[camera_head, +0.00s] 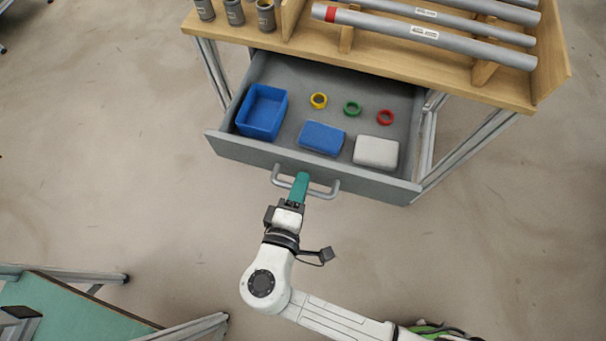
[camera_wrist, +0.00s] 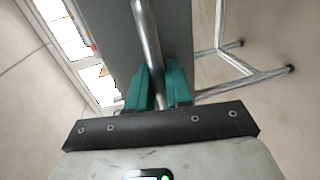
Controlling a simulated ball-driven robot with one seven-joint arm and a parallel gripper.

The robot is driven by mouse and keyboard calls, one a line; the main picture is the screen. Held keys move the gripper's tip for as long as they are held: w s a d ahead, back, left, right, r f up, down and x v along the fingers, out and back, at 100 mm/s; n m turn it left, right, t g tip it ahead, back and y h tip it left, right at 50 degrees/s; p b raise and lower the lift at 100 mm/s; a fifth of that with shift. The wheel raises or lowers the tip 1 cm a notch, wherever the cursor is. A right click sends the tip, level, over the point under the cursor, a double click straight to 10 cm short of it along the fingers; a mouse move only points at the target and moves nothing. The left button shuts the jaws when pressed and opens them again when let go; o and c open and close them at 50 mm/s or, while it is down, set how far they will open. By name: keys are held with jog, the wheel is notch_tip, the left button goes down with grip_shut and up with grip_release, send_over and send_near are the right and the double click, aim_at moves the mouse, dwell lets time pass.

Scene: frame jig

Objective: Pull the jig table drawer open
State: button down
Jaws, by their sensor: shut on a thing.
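The grey drawer (camera_head: 300,164) of the wooden-topped jig table (camera_head: 380,62) stands well open, with its inside showing in the head view. A grey bar handle (camera_head: 325,194) sits on its front. My gripper (camera_head: 302,181) is at the handle, with its teal fingers on the bar. In the wrist view my gripper (camera_wrist: 160,80) has one finger on each side of the handle bar (camera_wrist: 147,35), shut on it. The drawer front (camera_wrist: 180,25) lies just beyond.
The drawer holds a blue bin (camera_head: 262,111), a blue block (camera_head: 322,138), a white block (camera_head: 376,152) and yellow, green and red rings. Grey tubes (camera_head: 430,35) and cups lie on the tabletop. A green-topped table (camera_head: 70,310) stands at lower left. Floor before the drawer is clear.

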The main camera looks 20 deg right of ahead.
dwell(0.3)
jog(key=c, duration=1.2)
grip_release()
jog(key=v, duration=1)
jog(key=shift+s+a, duration=0.2)
jog(key=shift+s, duration=0.15)
